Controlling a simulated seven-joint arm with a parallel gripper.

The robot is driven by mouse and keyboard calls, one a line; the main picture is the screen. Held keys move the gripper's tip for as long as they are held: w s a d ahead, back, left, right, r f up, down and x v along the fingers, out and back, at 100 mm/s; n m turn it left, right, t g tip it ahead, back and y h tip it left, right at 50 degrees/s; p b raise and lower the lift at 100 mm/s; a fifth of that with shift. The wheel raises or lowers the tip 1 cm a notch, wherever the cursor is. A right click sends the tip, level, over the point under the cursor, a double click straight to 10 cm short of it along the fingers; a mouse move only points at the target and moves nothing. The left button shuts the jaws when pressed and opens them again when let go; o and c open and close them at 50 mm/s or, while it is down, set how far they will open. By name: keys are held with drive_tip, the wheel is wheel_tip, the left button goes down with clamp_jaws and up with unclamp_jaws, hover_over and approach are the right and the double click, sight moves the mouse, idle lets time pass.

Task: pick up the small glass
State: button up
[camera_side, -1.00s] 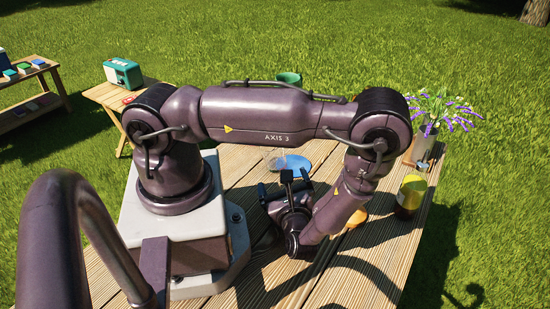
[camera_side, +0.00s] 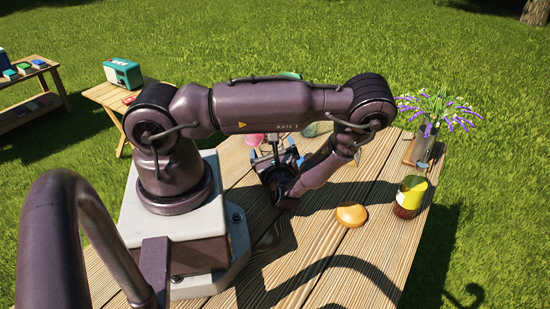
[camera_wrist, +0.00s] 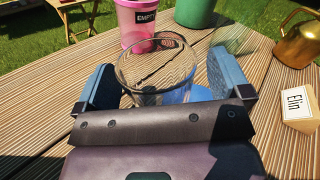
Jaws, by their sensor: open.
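A clear glass (camera_wrist: 156,72) stands upright on the table, with its rim facing my wrist camera. My gripper (camera_wrist: 164,80) is open, with one blue-grey finger on each side of the glass. The glass's lower part is hidden behind the gripper body, and I cannot tell whether either finger touches it. A second clear shape, perhaps another glass (camera_wrist: 234,36), stands faintly behind the right finger. In the side view my gripper (camera_side: 275,148) is low over the table's far part, and the glass cannot be made out there.
Behind the glass stand a pink cup (camera_wrist: 135,22) marked EMPTY and a green container (camera_wrist: 194,12). A bun (camera_side: 351,215), a yellow-topped jar (camera_side: 410,195) and a flower vase (camera_side: 424,146) stand farther right.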

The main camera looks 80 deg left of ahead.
drive_tip(key=shift+a, duration=0.4)
drive_tip(key=shift+c, duration=0.3)
drive_tip(key=c, duration=1.1)
wheel_tip(320, 180, up, 9)
drive_tip(key=shift+w+d+f+m+t, duration=0.15)
drive_tip(key=shift+w+f+m, duration=0.4)
drive_tip(key=shift+w+f, duration=0.7)
drive_tip(key=shift+w+f+m+t, duration=0.25)
drive_tip(key=shift+w+f+m, duration=0.4)
drive_tip(key=shift+f, duration=0.95)
drive_tip(key=shift+w+d+f+m+t, duration=0.15)
drive_tip(key=shift+w+f+m, duration=0.35)
drive_tip(key=shift+w+f, duration=0.75)
